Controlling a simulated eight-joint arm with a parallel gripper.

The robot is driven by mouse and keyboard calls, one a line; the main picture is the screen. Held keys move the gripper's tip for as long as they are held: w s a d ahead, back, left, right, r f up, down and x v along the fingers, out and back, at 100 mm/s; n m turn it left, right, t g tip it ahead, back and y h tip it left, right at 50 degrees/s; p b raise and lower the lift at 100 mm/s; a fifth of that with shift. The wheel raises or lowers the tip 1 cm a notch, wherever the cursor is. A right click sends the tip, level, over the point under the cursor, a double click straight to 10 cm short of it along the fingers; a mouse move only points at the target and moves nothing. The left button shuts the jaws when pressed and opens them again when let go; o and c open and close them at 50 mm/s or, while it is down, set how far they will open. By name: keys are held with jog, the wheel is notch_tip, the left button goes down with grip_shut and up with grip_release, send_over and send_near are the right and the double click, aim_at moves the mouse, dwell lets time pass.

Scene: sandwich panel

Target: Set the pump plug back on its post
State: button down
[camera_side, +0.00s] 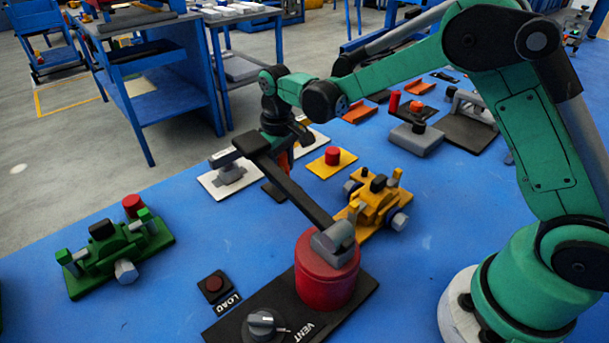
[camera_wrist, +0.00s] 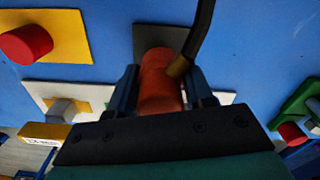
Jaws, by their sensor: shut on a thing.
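My gripper (camera_wrist: 160,90) is shut on an orange-red plug (camera_wrist: 158,72), with one dark finger on each side. A black cable with a brass-coloured end (camera_wrist: 180,67) meets the plug. A dark square plate (camera_wrist: 143,38) lies behind the plug in the wrist view, and no post on it shows. In the side view my gripper (camera_side: 287,143) is low over the table, and a little of the plug shows. A dark plate (camera_side: 272,191) lies just below it. A black bar partly covers this area, so I cannot tell whether the plug touches anything.
The black bar (camera_side: 290,190) reaches from a red drum (camera_side: 325,280) towards my gripper. A yellow plate with a red knob (camera_side: 332,156) and a white plate with a grey fitting (camera_side: 229,176) stand close by. Yellow (camera_side: 375,203) and green (camera_side: 118,247) assemblies stand farther off.

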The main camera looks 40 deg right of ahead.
jog(key=shift+f, duration=0.3)
dwell(0.4)
jog(key=shift+f, duration=0.25)
jog(key=shift+f, duration=0.35)
dwell(0.6)
grip_release()
dwell(0.5)
jog(key=shift+r, duration=3.8)
